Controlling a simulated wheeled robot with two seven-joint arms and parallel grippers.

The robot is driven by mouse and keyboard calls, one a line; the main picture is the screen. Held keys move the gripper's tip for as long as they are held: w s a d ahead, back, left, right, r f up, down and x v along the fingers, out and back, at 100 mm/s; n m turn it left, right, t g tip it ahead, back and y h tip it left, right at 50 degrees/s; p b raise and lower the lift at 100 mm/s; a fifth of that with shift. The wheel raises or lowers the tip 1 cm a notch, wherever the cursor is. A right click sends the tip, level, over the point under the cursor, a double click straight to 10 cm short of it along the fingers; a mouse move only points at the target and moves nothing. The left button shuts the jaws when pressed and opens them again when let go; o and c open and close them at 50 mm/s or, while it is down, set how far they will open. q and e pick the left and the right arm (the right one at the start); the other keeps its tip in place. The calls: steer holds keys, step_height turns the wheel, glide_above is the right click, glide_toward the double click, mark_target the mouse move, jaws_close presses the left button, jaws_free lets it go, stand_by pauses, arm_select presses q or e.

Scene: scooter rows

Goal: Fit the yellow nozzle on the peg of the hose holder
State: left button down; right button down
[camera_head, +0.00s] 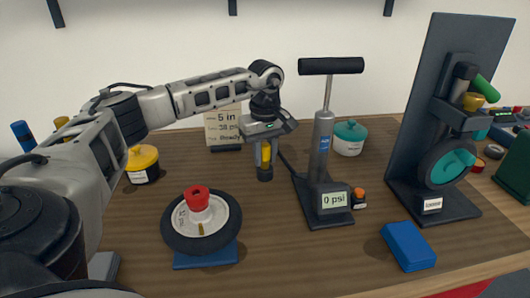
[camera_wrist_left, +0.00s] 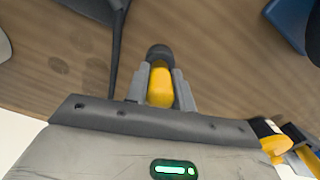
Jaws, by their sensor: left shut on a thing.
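The yellow nozzle (camera_head: 266,153) with a dark lower end hangs upright between the fingers of my left gripper (camera_head: 265,142), in the middle of the head view. In the left wrist view the fingers (camera_wrist_left: 160,90) close on both sides of the yellow nozzle (camera_wrist_left: 160,84), and its dark round end (camera_wrist_left: 159,52) sticks out beyond them. A black hose (camera_head: 289,166) runs from near the gripper to the floor pump (camera_head: 321,150). The nozzle is held above the table, left of the pump. I cannot make out the holder's peg. My right gripper is not in view.
A small wheel (camera_head: 174,224) with a red cap stands on a blue block at front left. A blue box (camera_head: 407,247) lies front right. A scooter wheel stand (camera_head: 398,180) is at right. Yellow (camera_head: 143,172) and teal (camera_head: 350,146) pots and a sign (camera_head: 222,117) stand behind.

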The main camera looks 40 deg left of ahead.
arm_select(q)
steer(key=c, duration=1.1)
jaws_free()
step_height(320, 180, up, 7)
steer(key=shift+r, duration=0.2)
